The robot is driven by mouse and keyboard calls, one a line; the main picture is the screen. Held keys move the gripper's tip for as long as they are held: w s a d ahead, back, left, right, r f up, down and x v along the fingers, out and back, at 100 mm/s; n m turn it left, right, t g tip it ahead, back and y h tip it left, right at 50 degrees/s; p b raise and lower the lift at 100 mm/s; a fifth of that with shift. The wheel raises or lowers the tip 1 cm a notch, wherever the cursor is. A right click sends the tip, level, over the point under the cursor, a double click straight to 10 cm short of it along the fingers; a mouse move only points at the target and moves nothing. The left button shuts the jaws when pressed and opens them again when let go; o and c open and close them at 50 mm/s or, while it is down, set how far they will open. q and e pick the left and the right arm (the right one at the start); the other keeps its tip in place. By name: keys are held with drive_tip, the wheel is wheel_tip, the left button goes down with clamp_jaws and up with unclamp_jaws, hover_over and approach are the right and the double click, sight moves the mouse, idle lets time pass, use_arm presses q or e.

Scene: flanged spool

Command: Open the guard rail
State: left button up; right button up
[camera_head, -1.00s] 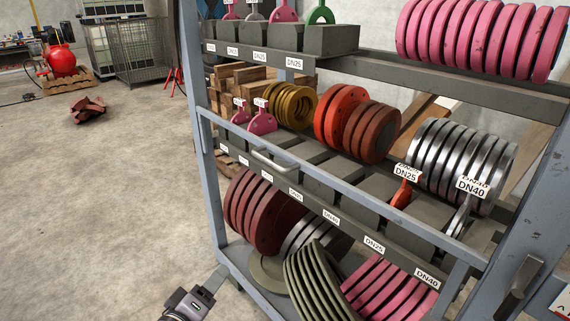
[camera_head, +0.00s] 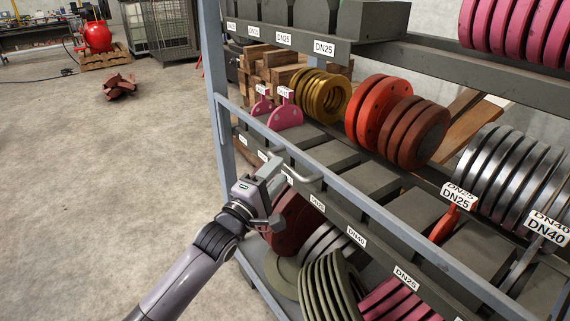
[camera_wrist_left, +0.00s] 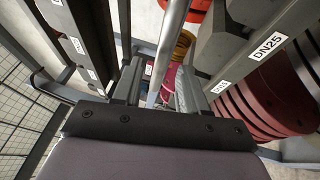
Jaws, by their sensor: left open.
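The guard rail (camera_head: 352,194) is a blue-grey bar slanting across the front of the rack at its middle shelf. It is closed across the shelf and carries a light U-shaped handle (camera_head: 310,178) near its left part. My left gripper (camera_head: 275,192) is open, just in front of the rail and close to the handle's left end. In the left wrist view, a grey bar (camera_wrist_left: 170,48) runs between the two open fingers (camera_wrist_left: 160,88); I cannot tell whether it is the rail or its handle, or whether a finger touches it. My right gripper is out of view.
The rack's left post (camera_head: 211,60) stands beside the rail. Red, gold and steel flanges fill the middle shelf, with pink spade plates (camera_head: 285,112) behind the rail. Green flanges (camera_head: 325,290) sit below.

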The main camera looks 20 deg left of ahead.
use_arm(q)
drive_tip(key=shift+x, duration=1.85)
clamp_jaws()
